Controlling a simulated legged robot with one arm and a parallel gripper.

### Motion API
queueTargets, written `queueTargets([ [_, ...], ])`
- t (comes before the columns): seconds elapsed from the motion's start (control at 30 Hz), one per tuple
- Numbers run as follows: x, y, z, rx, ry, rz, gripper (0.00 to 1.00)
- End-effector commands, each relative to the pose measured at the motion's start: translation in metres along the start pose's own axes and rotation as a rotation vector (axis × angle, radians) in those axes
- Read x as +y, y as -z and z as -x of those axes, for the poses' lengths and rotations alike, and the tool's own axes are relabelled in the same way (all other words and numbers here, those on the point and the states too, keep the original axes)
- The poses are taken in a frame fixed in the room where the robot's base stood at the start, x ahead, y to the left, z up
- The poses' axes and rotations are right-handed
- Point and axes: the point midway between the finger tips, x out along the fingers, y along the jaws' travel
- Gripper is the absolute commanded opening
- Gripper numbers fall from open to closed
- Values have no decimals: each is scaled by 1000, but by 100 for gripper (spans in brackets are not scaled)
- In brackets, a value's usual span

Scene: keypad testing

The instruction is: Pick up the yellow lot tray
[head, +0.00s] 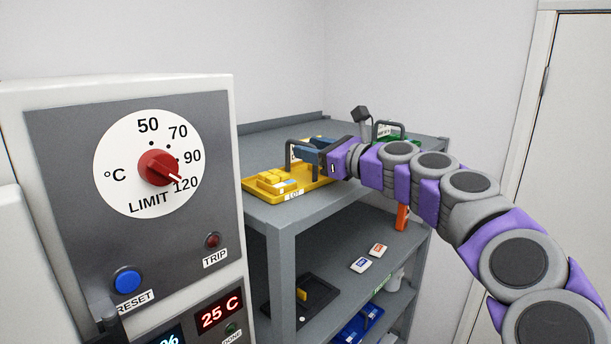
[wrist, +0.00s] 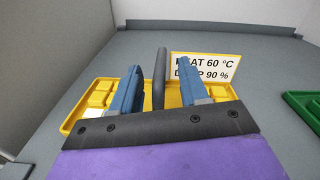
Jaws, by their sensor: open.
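The yellow lot tray (head: 312,187) sits on the grey rack's top shelf, with yellow blocks at its near left end and a "LOT" label on its front. It also shows in the wrist view (wrist: 72,122), behind my gripper. A dark upright handle (wrist: 159,80) stands over the tray. A white card (wrist: 205,67) reading "HEAT 60 °C" and a partly hidden "90 %" line stands at its far side. My gripper (wrist: 161,72) is open over the tray, with one blue finger on each side of the handle. I cannot tell whether the fingers touch it.
A green tray (head: 400,137) with a dark handle is farther right on the top shelf (head: 265,212). The lower shelf holds small cards (head: 361,265) and a black tray (head: 283,296). A cabinet with a red dial (head: 157,168) stands close at left.

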Motion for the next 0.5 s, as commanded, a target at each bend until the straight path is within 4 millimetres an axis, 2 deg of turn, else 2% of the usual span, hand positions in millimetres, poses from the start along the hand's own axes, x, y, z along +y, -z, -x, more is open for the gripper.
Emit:
queueTargets([
  [0.37, 0, 0, -9, 0, 0, 0, 44],
  [0.5, 2, 0, -11, 1, 0, 1, 31],
])
